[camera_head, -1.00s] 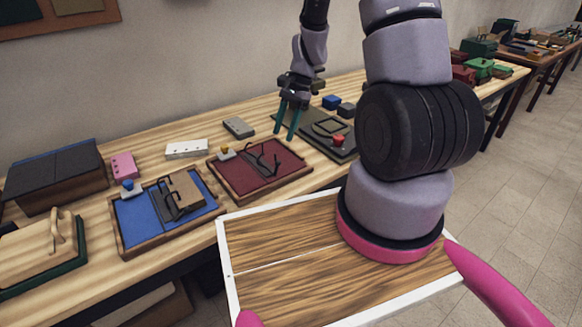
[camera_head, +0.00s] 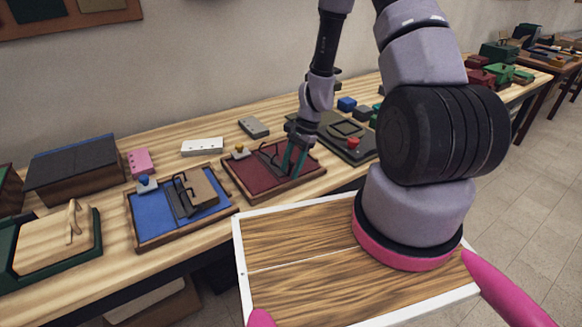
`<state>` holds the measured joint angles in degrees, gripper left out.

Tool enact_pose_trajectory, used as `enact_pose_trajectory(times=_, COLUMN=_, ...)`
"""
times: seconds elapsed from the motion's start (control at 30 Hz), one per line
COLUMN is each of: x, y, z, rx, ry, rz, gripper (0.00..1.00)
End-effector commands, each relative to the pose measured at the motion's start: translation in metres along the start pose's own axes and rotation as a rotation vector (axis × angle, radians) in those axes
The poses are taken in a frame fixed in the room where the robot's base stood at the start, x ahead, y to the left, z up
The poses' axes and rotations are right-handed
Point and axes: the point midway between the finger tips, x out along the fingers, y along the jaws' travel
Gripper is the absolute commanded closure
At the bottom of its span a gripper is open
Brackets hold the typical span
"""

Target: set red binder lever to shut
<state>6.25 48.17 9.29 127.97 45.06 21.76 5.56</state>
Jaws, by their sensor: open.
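The red binder (camera_head: 243,177) lies open on the wooden table, a dark red panel in a wooden frame. Its dark lever mechanism (camera_head: 268,158) sits near the middle, with thin bars partly hidden behind my gripper. A small grey block with a yellow knob (camera_head: 239,149) is at its back left corner. My gripper (camera_head: 293,167) is open, its two teal fingers pointing down over the right part of the red binder, next to the lever mechanism. I cannot tell whether the fingers touch it.
A blue binder (camera_head: 155,214) with a blue-knobbed block lies to the left. A dark grey binder (camera_head: 349,148) with a red knob (camera_head: 353,143) lies to the right. White (camera_head: 202,147) and grey (camera_head: 254,127) punched blocks stand behind. My wooden tray is in front of the table.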

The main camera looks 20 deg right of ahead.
Motion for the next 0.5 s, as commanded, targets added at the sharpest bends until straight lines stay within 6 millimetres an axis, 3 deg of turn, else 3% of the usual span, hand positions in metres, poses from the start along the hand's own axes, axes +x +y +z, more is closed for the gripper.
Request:
enact_pose_trajectory(times=0.2, x=0.0001, y=-0.0001, z=-0.0001, rx=0.000, ry=0.000, rz=0.000, gripper=0.51)
enact_pose_trajectory(times=0.33, x=0.0000, y=-0.0001, z=0.0000, rx=0.000, ry=0.000, rz=0.000, gripper=1.00)
enact_pose_trajectory(times=0.5, x=0.0000, y=0.0000, z=-0.0004, rx=0.001, ry=-0.004, rz=-0.001, gripper=1.00)
